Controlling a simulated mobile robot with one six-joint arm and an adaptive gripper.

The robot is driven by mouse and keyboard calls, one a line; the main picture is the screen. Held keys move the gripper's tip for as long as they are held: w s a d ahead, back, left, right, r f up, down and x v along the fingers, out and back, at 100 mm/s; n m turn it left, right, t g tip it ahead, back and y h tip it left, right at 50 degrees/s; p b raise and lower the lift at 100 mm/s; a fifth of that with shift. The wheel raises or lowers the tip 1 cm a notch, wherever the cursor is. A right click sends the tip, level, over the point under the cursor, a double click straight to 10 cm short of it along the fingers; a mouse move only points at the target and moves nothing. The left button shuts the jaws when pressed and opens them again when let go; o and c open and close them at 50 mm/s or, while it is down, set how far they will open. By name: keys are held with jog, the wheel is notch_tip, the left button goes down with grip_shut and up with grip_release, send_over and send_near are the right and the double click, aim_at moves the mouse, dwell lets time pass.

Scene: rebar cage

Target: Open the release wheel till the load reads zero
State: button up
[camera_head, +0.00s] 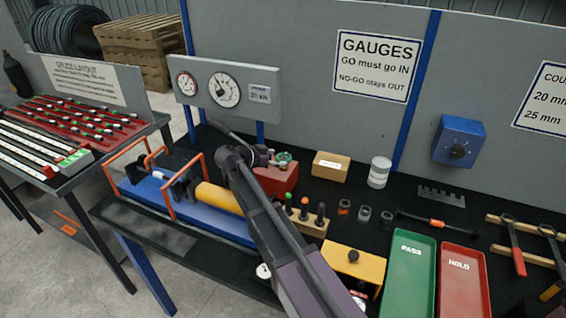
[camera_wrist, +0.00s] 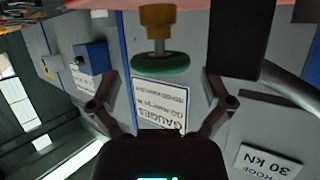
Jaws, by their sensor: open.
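The release wheel (camera_head: 283,157) is a small green handwheel on the red pump block (camera_head: 276,178). In the wrist view the green wheel (camera_wrist: 160,64) hangs from a brass stem (camera_wrist: 157,20), the picture being upside down. My gripper (camera_head: 268,157) is at the pump block beside the wheel in the head view. In the wrist view my gripper (camera_wrist: 160,76) is open, with one finger on each side of the wheel and visible gaps to it. The load display (camera_head: 260,94) has digits too small to read surely. The large dial (camera_head: 223,90) has a dark needle.
A blue bench press with an orange frame (camera_head: 193,162) and yellow cylinder (camera_head: 217,197) stands left of the pump. A cardboard box (camera_head: 330,166), a plug rack (camera_head: 303,222) and green and red trays (camera_head: 408,275) lie to the right. My arm covers part of the bench.

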jog(key=shift+b+x, duration=0.3)
jog(key=shift+x, duration=1)
jog(key=c, duration=0.9)
